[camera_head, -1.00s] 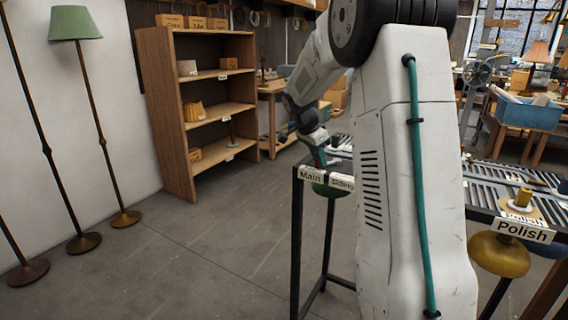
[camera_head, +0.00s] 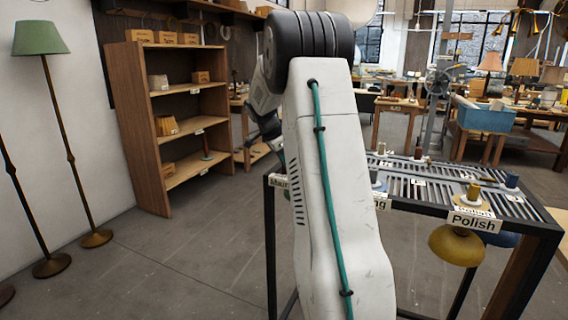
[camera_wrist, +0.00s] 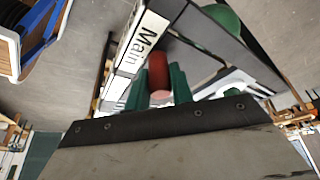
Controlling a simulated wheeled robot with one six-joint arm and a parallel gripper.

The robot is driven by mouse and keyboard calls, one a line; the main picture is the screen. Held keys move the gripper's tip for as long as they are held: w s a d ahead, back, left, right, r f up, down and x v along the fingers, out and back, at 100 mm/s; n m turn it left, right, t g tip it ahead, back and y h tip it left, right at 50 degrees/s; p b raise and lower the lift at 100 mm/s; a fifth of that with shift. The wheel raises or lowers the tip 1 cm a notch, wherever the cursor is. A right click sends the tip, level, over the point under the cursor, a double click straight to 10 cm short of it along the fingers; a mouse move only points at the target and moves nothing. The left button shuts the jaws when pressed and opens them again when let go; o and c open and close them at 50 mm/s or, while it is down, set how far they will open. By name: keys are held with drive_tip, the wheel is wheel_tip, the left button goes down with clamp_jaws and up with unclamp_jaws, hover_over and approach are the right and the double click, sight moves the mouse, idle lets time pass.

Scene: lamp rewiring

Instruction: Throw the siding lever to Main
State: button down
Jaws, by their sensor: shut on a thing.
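In the wrist view, the red lever handle (camera_wrist: 158,70) sits between the green fingers of my gripper (camera_wrist: 160,88), which is shut on it. A white label reading "Main" (camera_wrist: 147,38) is on the frame edge just beside the handle. Another label adjoins it, but its text is too small to read there. In the head view my arm hides the lever and the gripper tips. Only the end of a white label (camera_head: 279,181) shows at the left corner of the slotted table (camera_head: 410,172).
A "Polish" label (camera_head: 474,222) and a hanging brass dome (camera_head: 455,246) are at the table's right front. A wooden shelf (camera_head: 158,130) and floor lamps with a green shade (camera_head: 40,38) stand at the left. The floor between them and the table is clear.

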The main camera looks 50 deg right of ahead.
drive_tip(key=c, duration=1.2)
unclamp_jaws()
drive_tip(key=shift+w, duration=0.1)
drive_tip(key=shift+r, duration=0.1)
drive_tip(key=v, duration=0.7)
drive_tip(key=shift+r, duration=0.3)
drive_tip(key=shift+w, duration=0.1)
drive_tip(key=s+a+f+n+t+y, duration=0.1)
drive_tip(key=s+a+n, duration=0.7)
drive_tip(key=a, duration=0.6)
drive_tip(key=s+a+f+n+t+y, duration=0.1)
drive_tip(key=s+a+n, duration=0.7)
drive_tip(key=a, duration=0.6)
drive_tip(key=s+a+f+n+t+y, duration=0.1)
drive_tip(key=s+a+n, duration=0.7)
drive_tip(key=s+a, duration=0.4)
drive_tip(key=shift+a+f+t+y, duration=0.35)
drive_tip(key=shift+a+t+y, duration=0.05)
drive_tip(key=shift+a, duration=0.65)
